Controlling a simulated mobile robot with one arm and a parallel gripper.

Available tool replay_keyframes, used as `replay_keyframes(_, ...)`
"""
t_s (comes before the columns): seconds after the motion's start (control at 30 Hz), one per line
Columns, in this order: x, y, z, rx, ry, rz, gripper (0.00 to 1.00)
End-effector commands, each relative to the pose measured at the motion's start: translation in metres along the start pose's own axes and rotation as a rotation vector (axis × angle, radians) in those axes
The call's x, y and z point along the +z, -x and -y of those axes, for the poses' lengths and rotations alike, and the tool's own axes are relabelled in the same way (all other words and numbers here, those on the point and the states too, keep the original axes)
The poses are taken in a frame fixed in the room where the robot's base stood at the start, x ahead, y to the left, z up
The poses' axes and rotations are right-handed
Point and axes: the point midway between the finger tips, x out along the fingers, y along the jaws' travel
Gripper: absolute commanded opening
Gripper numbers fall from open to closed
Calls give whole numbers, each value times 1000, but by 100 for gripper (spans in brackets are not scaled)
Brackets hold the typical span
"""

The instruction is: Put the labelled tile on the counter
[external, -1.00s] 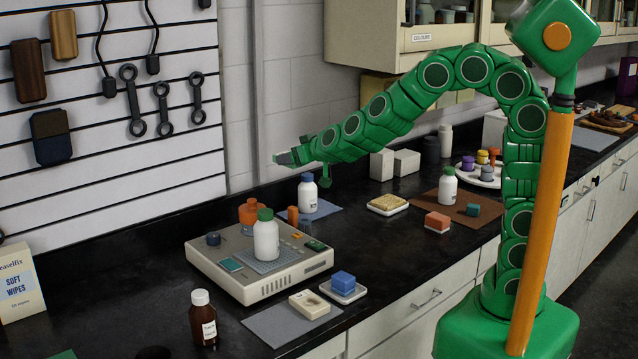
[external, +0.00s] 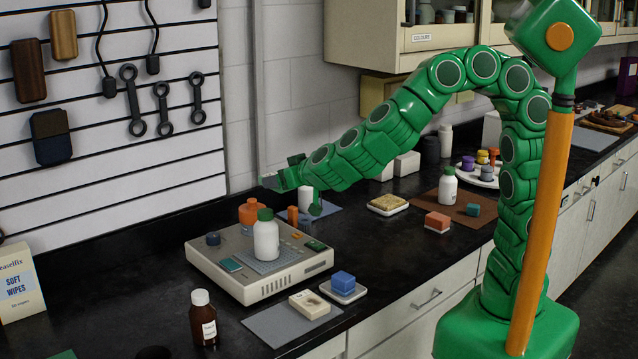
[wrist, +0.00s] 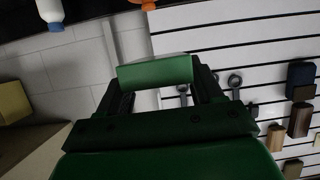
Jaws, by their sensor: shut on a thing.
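My gripper (external: 276,181) is raised over the counter (external: 390,255), near the wall and above the back of the grey bench device. In the wrist view my gripper (wrist: 158,85) is shut on a green piece (wrist: 155,72), held crosswise between its dark fingers. No label shows on this piece, and I cannot tell whether it is the labelled tile. In the external view a small grey end shows at the fingertips, too small to make out. A cream tile-like block (external: 309,304) with a dark mark lies on the grey mat (external: 270,326) at the front.
The bench device (external: 240,284) carries a green-capped white bottle (external: 265,240) and an orange bottle (external: 249,212). A white bottle (external: 306,198) stands close behind my gripper. A brown bottle (external: 203,318) and a blue block (external: 343,280) stand nearer the front.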

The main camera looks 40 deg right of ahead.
Motion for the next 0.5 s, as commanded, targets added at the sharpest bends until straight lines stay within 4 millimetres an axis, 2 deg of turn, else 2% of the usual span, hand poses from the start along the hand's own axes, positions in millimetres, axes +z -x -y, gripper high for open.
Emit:
replay_keyframes(0.1, 9, 15, 14, -4, 0, 0, 27)
replay_keyframes(0.5, 43, 68, 44, 3, -4, -2, 27)
